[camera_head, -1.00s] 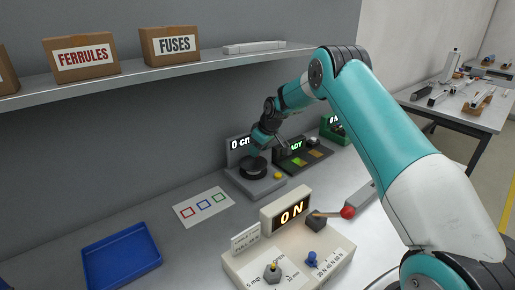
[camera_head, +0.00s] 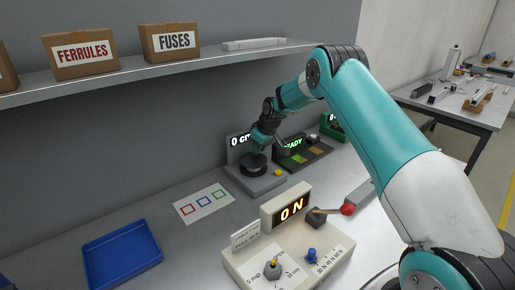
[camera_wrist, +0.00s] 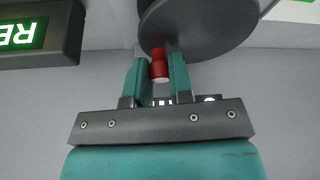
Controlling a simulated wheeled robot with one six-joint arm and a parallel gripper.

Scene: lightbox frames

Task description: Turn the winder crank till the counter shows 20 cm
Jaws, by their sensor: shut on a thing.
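The winder (camera_head: 262,182) is a grey unit at the back of the bench with a dark round disc (camera_head: 253,168) on top. Its counter (camera_head: 240,142) shows "0 C", with the rest covered by my arm. In the wrist view the disc (camera_wrist: 198,25) fills the top middle. A red crank knob (camera_wrist: 158,60) with a paler end stands by the disc's edge. My gripper (camera_wrist: 159,72) is shut on this knob, with one teal finger on each side. In the head view my gripper (camera_head: 254,152) is small and partly hides the winder; the knob is hidden there.
A unit with a green "READY" display (camera_head: 291,143) stands right of the winder. A tester showing "0 N" (camera_head: 291,209) with a red-tipped lever (camera_head: 347,209) is in front. A blue tray (camera_head: 122,256) and a card with coloured squares (camera_head: 203,204) lie left. A shelf (camera_head: 200,68) overhangs.

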